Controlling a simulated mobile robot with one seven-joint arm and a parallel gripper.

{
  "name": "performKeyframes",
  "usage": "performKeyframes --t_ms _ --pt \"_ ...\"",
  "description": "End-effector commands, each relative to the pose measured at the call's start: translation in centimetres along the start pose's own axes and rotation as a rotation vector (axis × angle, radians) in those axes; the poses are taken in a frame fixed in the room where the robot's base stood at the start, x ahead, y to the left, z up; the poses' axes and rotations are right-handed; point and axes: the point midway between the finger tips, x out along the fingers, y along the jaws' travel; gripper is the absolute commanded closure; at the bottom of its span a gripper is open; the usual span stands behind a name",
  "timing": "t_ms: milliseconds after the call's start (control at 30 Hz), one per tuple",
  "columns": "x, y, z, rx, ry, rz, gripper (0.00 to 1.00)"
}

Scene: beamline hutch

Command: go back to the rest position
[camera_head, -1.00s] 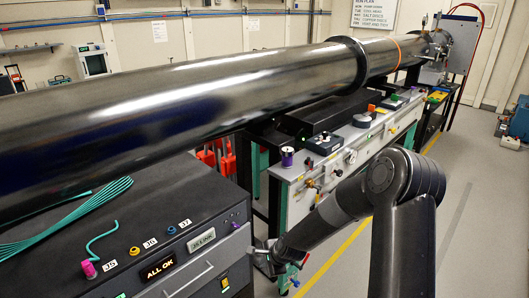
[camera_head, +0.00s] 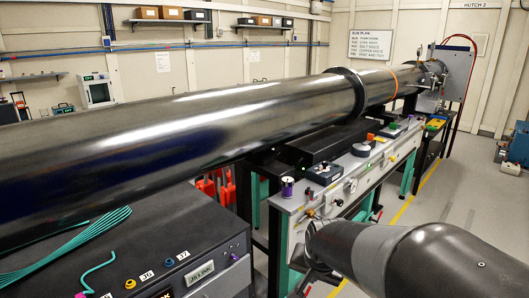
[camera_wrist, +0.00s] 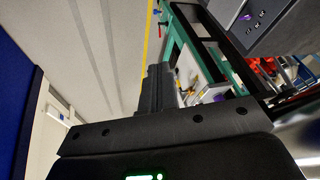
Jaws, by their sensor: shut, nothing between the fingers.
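My gripper (camera_wrist: 157,88) shows in the wrist view with its two dark fingers together and nothing between them. It hangs in free air, with grey floor and the green-framed bench (camera_wrist: 188,52) beyond it. In the head view my dark arm fills the lower right corner, its forearm reaching left in front of the bench. The fingers cannot be made out clearly there.
A long dark beam pipe (camera_head: 200,115) crosses the head view. A black equipment rack (camera_head: 215,243) with a teal cable bundle (camera_head: 65,245) stands at lower left. The bench (camera_head: 345,165) carries small devices. Open floor (camera_head: 465,185) lies to the right.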

Motion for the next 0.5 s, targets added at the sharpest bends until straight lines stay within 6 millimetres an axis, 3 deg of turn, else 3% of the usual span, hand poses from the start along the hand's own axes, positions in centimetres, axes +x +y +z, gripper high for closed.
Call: performKeyframes --t_ms 33,200,500 --pt "-1.8 0.5 0.4 -0.034 0.016 0.004 1.00" --pt "-6.4 2.6 2.3 -0.145 0.039 0.018 1.00" --pt "-12.6 6.2 6.7 -0.320 0.060 0.012 1.00"
